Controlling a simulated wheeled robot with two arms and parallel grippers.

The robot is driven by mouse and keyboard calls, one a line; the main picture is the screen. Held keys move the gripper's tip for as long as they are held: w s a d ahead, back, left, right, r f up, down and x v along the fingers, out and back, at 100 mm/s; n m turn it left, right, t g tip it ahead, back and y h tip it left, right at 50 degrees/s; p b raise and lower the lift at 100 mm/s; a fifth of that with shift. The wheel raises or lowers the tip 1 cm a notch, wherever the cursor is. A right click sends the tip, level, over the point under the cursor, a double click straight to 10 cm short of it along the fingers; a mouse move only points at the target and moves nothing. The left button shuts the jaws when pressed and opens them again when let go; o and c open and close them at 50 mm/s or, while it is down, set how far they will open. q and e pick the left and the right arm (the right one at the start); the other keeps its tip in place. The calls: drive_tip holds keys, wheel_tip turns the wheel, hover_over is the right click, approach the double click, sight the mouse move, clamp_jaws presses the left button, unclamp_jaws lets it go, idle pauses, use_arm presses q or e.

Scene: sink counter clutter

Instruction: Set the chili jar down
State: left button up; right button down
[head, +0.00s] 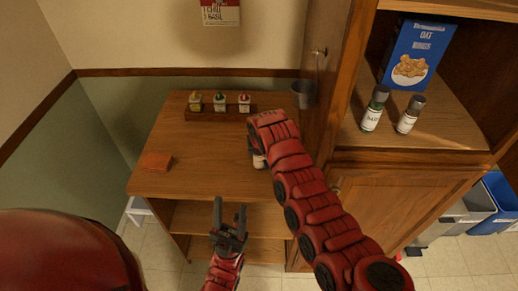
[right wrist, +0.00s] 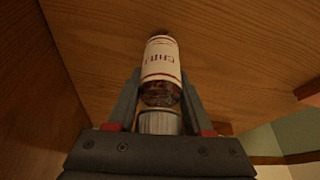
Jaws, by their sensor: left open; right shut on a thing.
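The chili jar (right wrist: 161,60) has a white label with red print and a metal cap. My right gripper (right wrist: 161,80) is shut on it, a finger on each side, with the cap toward the palm. In the head view a pale bit of the jar (head: 259,161) shows at the end of my right arm, over the right part of the wooden table (head: 205,170); the arm hides the rest. I cannot tell whether the jar touches the tabletop. My left gripper (head: 229,222) is open and empty at the table's front edge.
A wooden rack (head: 206,116) with several small jars stands at the table's back. A grey cup (head: 304,94) is at the back right, an orange block (head: 156,162) at the left. A cabinet (head: 405,165) holding an oat box (head: 408,52) and two jars stands right. The table's middle is clear.

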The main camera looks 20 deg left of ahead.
drive_tip(key=shift+f, duration=0.2)
drive_tip(key=shift+c, duration=1.5)
unclamp_jaws()
